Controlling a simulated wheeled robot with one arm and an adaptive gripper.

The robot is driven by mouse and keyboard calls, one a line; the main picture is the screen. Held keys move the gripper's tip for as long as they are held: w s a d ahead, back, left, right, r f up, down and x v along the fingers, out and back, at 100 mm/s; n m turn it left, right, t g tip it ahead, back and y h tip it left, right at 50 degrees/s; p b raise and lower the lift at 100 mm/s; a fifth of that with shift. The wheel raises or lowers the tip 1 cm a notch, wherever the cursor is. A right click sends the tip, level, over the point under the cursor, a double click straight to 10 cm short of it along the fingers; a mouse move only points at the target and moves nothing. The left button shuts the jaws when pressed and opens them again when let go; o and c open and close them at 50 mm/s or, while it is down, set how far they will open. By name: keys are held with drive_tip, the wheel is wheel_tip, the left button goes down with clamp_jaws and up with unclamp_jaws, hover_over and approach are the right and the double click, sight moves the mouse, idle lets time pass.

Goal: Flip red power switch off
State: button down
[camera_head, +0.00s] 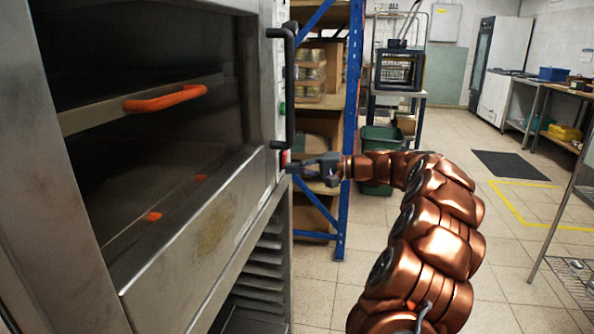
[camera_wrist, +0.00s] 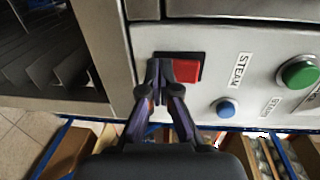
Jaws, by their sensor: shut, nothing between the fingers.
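The red power switch (camera_wrist: 186,71) sits in a black frame on the light metal control panel (camera_wrist: 225,45) in the wrist view. My gripper (camera_wrist: 159,66) is shut and empty, its tips at the left part of the switch and covering some of it. I cannot tell whether the tips touch it. In the head view my gripper (camera_head: 290,167) reaches the lower end of the oven's panel edge, where a small bit of red (camera_head: 284,158) shows.
A green button (camera_wrist: 299,73) and a blue button (camera_wrist: 226,108) lie right of the switch. The oven has a black vertical handle (camera_head: 288,88) above my gripper. A blue-framed shelf (camera_head: 348,130) and a green bin (camera_head: 378,145) stand behind.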

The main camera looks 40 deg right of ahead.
drive_tip(key=s+d+f+p, duration=0.2)
drive_tip(key=s+d, duration=0.7)
drive_tip(key=s, duration=0.1)
drive_tip(key=shift+s+f, duration=0.15)
drive_tip(key=shift+f, duration=0.25)
idle(0.5)
